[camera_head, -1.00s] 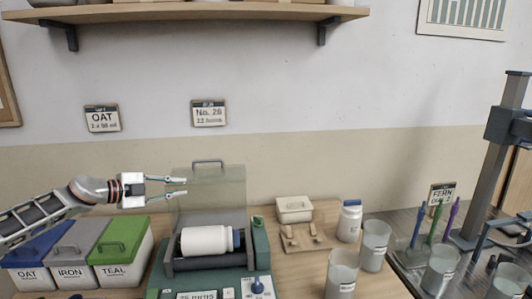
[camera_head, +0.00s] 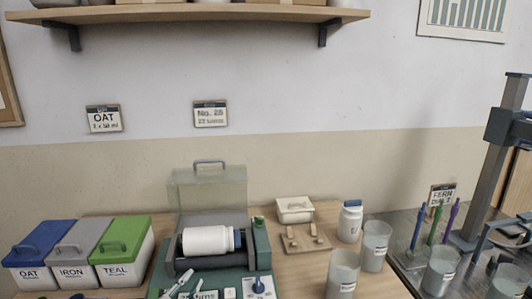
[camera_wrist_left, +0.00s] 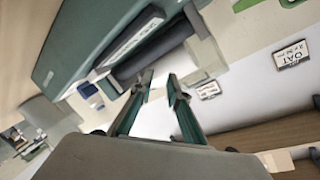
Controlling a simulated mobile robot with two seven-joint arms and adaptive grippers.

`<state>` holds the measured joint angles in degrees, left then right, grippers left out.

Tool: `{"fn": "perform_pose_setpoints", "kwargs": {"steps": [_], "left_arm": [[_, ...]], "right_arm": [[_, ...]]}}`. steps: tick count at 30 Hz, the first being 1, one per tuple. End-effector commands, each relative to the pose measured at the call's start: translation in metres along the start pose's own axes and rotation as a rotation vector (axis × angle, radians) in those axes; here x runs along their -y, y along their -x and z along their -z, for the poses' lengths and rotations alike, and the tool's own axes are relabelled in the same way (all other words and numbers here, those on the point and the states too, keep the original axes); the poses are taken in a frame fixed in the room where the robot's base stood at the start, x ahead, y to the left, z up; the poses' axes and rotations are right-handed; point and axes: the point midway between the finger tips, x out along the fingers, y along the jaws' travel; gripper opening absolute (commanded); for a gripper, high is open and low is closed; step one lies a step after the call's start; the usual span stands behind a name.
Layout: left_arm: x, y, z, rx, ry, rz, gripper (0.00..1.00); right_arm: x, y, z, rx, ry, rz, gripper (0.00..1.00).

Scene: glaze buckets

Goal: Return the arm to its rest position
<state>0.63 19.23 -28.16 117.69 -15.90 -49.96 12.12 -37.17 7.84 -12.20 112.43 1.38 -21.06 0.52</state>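My left gripper (camera_head: 186,280) shows at the bottom of the head view, low in front of the green roller machine (camera_head: 262,252). Only its finger ends show there; the rest of the arm is out of frame. In the left wrist view, the two fingers of the gripper (camera_wrist_left: 160,79) stand apart with nothing between them, so it is open and empty. The machine's clear cover (camera_head: 207,188) is raised. A white jar (camera_head: 207,240) with a blue lid lies on its side on the rollers. My right gripper is not in view.
Bins marked OAT (camera_head: 30,275), IRON (camera_head: 75,273) and TEAL (camera_head: 122,270) stand at left. A small white-lidded box (camera_head: 294,209), an upright white bottle (camera_head: 349,222) and several cups stand right of the machine. A tall stand (camera_head: 487,165) is far right. A shelf (camera_head: 190,14) hangs above.

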Motion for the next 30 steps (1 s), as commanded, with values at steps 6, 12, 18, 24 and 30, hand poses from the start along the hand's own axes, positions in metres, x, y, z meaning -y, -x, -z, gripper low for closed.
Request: {"fn": "perform_pose_setpoints", "kwargs": {"steps": [6,12,18,24,30], "left_arm": [[-0.009,0.084,-0.099,0.338,0.025,-0.046,0.16],[-0.011,0.146,-0.156,0.543,0.007,-0.095,0.16],[-0.011,0.195,-0.19,0.679,-0.014,-0.14,0.16],[-0.01,0.24,-0.216,0.795,-0.037,-0.181,0.16],[-0.041,0.222,-0.215,0.724,0.023,-0.213,0.16]], "right_arm": [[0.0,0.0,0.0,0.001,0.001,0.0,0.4],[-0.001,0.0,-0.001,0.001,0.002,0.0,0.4],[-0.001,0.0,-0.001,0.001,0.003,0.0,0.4],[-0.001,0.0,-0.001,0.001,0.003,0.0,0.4],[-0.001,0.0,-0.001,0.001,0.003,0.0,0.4]]}}
